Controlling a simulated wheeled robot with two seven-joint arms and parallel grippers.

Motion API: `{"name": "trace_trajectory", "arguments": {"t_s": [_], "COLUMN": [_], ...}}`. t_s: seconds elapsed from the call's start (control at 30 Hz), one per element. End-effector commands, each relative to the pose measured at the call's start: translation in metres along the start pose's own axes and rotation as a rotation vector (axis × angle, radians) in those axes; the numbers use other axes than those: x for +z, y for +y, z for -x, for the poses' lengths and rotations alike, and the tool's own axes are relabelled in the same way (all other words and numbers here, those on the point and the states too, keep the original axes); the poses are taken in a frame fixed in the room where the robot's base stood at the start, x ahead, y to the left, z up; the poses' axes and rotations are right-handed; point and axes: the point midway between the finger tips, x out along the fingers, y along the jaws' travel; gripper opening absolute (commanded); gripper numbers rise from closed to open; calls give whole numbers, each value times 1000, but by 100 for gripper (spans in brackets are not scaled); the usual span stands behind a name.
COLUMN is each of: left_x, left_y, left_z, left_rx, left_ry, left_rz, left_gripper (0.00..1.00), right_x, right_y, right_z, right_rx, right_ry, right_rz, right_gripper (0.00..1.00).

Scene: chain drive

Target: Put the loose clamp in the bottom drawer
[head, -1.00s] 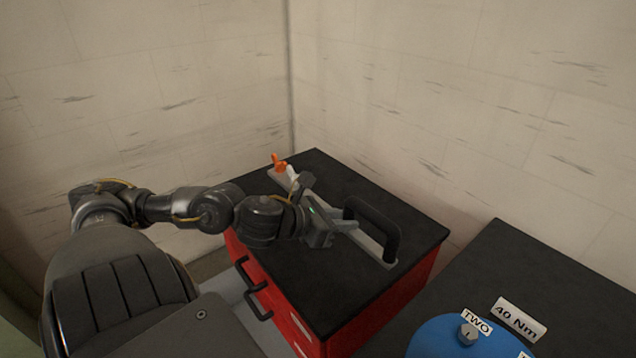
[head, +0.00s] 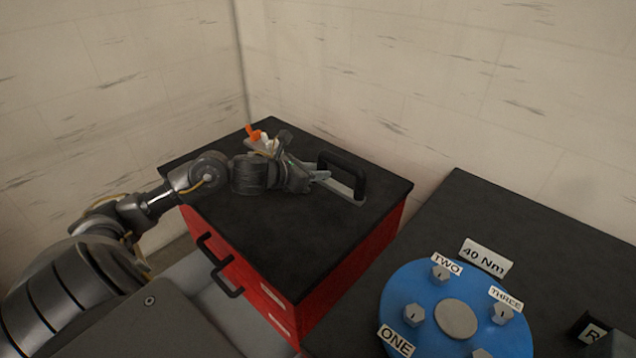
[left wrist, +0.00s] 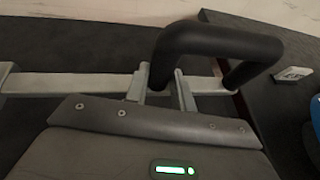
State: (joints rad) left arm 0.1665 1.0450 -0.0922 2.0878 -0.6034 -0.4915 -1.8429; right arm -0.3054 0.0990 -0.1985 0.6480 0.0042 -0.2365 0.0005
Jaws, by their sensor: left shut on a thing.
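The clamp (head: 347,188) lies on the black top of the red cabinet (head: 290,240). It has a long grey bar, a black loop handle and an orange tip at its far left end. My left gripper (head: 312,177) is low over the cabinet top and shut on the clamp near the handle. In the left wrist view, my left gripper's fingers (left wrist: 162,88) are at the near end of the black handle, with the grey bar of the clamp (left wrist: 75,83) running across. The bottom drawer (head: 228,281) has a black handle and looks shut. My right gripper is not in view.
An upper drawer handle (head: 212,250) sits above the bottom one on the cabinet front. A dark table (head: 540,235) stands to the right with a blue disc (head: 400,300), bolts and a "40 Nm" label. Pale walls close off the back.

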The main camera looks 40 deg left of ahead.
Motion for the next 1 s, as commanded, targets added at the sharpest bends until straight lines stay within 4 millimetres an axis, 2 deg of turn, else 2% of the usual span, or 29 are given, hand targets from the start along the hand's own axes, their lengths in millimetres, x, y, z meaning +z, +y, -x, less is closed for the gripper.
{"name": "trace_trajectory", "arguments": {"t_s": [0.1, 0.37, 0.67, 1.0], "left_x": [-6, -11, -40, -43], "left_y": [6, 10, 11, 11], "left_z": [-11, -17, -32, -33], "left_rx": [1, 1, 0, 1], "left_ry": [-2, -3, -2, -3], "left_rz": [0, -2, -1, -4], "left_gripper": [0, 0, 0, 0], "right_x": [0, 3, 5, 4], "right_y": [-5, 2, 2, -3], "right_z": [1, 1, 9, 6], "right_rx": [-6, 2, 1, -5], "right_ry": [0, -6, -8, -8], "right_rz": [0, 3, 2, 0], "right_gripper": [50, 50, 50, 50]}}
